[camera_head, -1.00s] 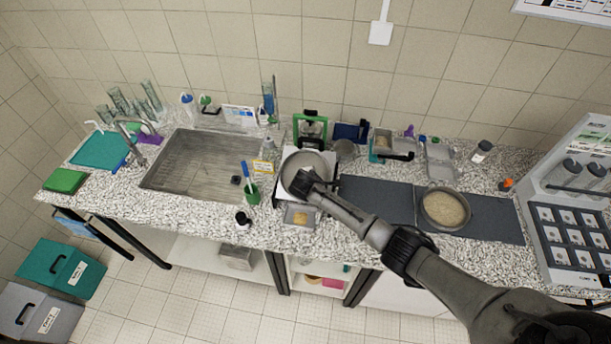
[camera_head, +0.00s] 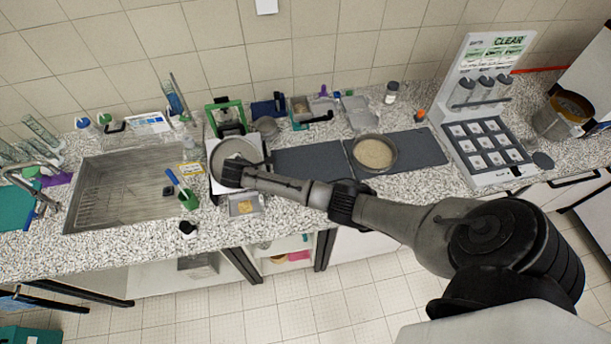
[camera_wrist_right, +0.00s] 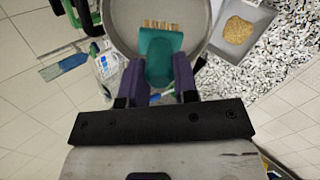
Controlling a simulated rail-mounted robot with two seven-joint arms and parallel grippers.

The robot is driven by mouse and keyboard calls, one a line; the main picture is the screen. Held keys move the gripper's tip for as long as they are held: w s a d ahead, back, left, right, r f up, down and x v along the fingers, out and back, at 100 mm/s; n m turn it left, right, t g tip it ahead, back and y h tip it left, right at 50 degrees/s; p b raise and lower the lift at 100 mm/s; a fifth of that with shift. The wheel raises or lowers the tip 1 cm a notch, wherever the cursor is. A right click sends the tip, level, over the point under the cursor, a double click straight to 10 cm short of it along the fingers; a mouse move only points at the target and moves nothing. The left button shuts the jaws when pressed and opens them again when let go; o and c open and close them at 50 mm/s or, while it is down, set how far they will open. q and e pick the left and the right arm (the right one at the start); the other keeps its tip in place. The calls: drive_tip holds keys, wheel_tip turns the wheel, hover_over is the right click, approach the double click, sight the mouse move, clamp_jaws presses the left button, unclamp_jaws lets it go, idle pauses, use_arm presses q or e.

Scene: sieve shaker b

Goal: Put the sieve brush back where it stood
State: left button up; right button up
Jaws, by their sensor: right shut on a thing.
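The sieve brush (camera_wrist_right: 160,55) shows in the right wrist view, with a teal handle and a row of tan bristles. My right gripper (camera_wrist_right: 158,80), with purple fingers, is shut on its handle. The brush is over a round grey pan (camera_wrist_right: 203,20), bristles towards the pan's middle; I cannot tell whether they touch it. In the head view my right gripper (camera_head: 230,174) is at the front rim of this pan (camera_head: 236,149), and the brush is hidden. My left gripper is not in view.
A green cup (camera_head: 188,201) with upright tools stands left of the pan, by the sink (camera_head: 125,190). A small tray (camera_head: 246,205) with tan material lies in front. A sieve with pale grains (camera_head: 374,153) sits on the dark mat (camera_head: 420,150) to the right. A sample rack (camera_head: 488,145) stands further right.

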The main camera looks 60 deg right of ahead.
drive_tip(key=s+d+f+g+y+b, duration=0.1)
drive_tip(key=s+d+f, duration=0.35)
drive_tip(key=s, duration=0.25)
drive_tip(key=s+d+f+n+y, duration=0.1)
drive_tip(key=s+d+f, duration=0.2)
drive_tip(key=s+d, duration=0.3)
drive_tip(key=s+d+f+g+b, duration=0.1)
drive_tip(key=s+d+f, duration=0.3)
drive_tip(key=s, duration=0.4)
drive_tip(key=s+d+r+g+y+b, duration=0.2)
drive_tip(key=s+d, duration=0.1)
drive_tip(key=s, duration=0.9)
drive_tip(key=s+d+r+g+y+b, duration=0.15)
drive_tip(key=s+d, duration=0.25)
drive_tip(key=s, duration=0.9)
drive_tip(key=shift+m+y, duration=0.25)
drive_tip(key=shift+m, duration=0.25)
drive_tip(key=w+f, duration=0.3)
drive_tip(key=w, duration=0.1)
drive_tip(key=w+f, duration=0.3)
drive_tip(key=w+f+b, duration=0.1)
drive_tip(key=w+f, duration=0.3)
drive_tip(key=shift+w+d, duration=0.25)
drive_tip(key=shift+w, duration=0.1)
drive_tip(key=shift+f, duration=0.4)
drive_tip(key=shift+f, duration=0.1)
